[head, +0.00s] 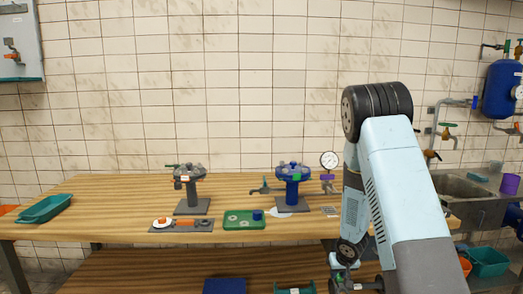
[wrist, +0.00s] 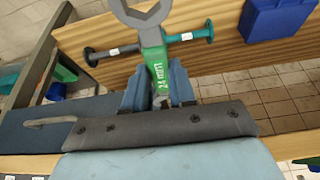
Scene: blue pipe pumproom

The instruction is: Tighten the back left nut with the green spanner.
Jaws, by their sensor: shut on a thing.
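In the wrist view, my gripper (wrist: 157,88) is shut on the green spanner (wrist: 161,68). Its green handle carries white lettering, and its grey ring end points away from me at the top edge, partly cut off. In the head view, a blue flanged fitting (head: 292,174) stands on a post on the bench, and a grey flanged fitting (head: 187,172) stands to its left. Small parts show on top of both, but the single nuts, including the back left one, are too small to tell apart. My gripper is low at the right, apart from both fittings.
The wooden bench (head: 110,202) holds a green tray (head: 244,226) and a grey mat (head: 165,229) with small parts. A pressure gauge (head: 329,159) stands by the blue fitting. The wrist view shows a blue box (wrist: 278,18) and a labelled grey-and-green bar (wrist: 190,37) behind the spanner.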

